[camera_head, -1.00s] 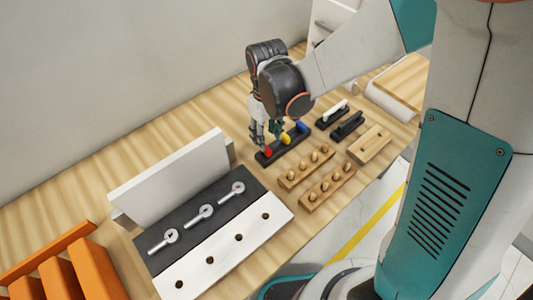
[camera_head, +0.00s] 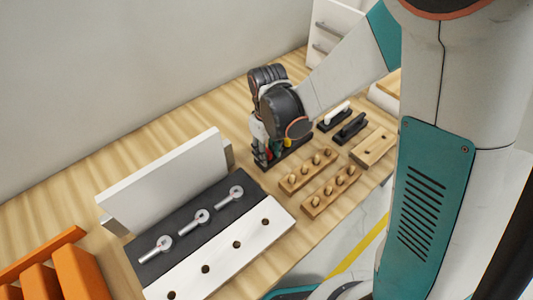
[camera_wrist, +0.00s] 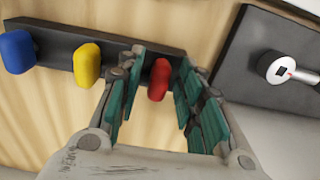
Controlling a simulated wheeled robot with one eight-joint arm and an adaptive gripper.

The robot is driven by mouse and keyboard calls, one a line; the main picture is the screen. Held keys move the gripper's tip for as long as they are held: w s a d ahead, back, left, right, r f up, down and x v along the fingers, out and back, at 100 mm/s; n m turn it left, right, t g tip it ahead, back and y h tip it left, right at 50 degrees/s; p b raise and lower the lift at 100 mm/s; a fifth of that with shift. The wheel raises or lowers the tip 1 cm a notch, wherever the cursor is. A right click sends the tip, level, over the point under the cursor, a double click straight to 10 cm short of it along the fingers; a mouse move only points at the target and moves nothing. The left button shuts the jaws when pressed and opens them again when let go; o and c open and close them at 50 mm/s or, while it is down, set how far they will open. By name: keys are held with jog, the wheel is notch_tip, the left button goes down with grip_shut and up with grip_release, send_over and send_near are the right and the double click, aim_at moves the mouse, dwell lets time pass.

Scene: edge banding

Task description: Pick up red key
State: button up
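The red key (camera_wrist: 159,79) stands in a black rack (camera_wrist: 55,48) at the top of the wrist view. Its handle is between the two fingers of my open gripper (camera_wrist: 158,92), with gaps visible at both sides. A yellow key (camera_wrist: 87,64) is just outside the left finger, and a blue key (camera_wrist: 18,52) is farther left. In the head view my gripper (camera_head: 262,152) is low over the left end of the rack. There the arm and fingers hide most of the keys.
A grey panel with several metal eye bolts (camera_head: 195,222) and a white strip with holes (camera_head: 235,245) lie left of the rack. Wooden peg blocks (camera_head: 330,192) and black-based handles (camera_head: 350,128) are to its right. An upright white board (camera_head: 165,180) stands behind the panel.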

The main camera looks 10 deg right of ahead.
grip_shut()
jog(key=shift+r, duration=0.1)
